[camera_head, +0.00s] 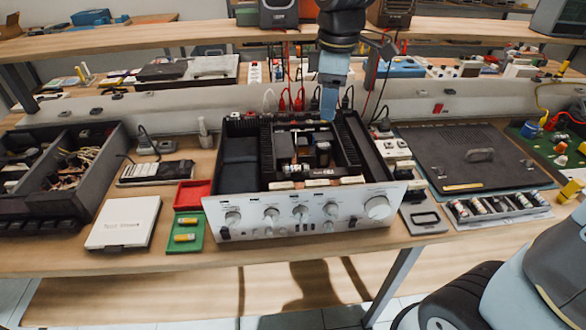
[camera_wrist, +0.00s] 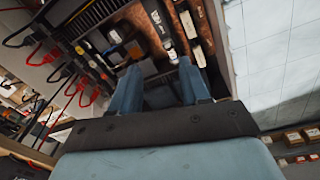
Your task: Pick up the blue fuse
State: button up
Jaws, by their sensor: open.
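I cannot make out a blue fuse in either view. An open amplifier (camera_head: 310,215) with a silver front panel stands at the middle of the bench, its inside parts exposed. Inside it I see dark blocks and a light cylinder (camera_head: 294,169). My gripper (camera_head: 328,114) hangs pointing down over the back part of the amplifier. In the wrist view, the two blue-grey fingers of my gripper (camera_wrist: 158,80) are apart above the inside of the amplifier, with nothing clearly held. The fingers and palm hide part of the inside.
A green tray (camera_head: 198,244) with yellow-banded fuses (camera_head: 185,237) and a red tray (camera_head: 203,184) lie left of the amplifier. A white box (camera_head: 123,222) is further left. A battery tray (camera_head: 490,217) and black panel (camera_head: 465,172) are right. Cables (camera_head: 300,98) hang behind.

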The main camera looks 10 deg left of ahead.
aim_at(296, 166)
jog(key=a+f+n, duration=0.3)
jog(key=a, duration=0.3)
jog(key=shift+g, duration=0.4)
jog(key=f, duration=1.3)
jog(key=shift+s+a+f, duration=0.15)
jog(key=shift+a+f, duration=0.05)
jog(key=shift+f, duration=0.1)
jog(key=shift+c, duration=0.4)
grip_shut()
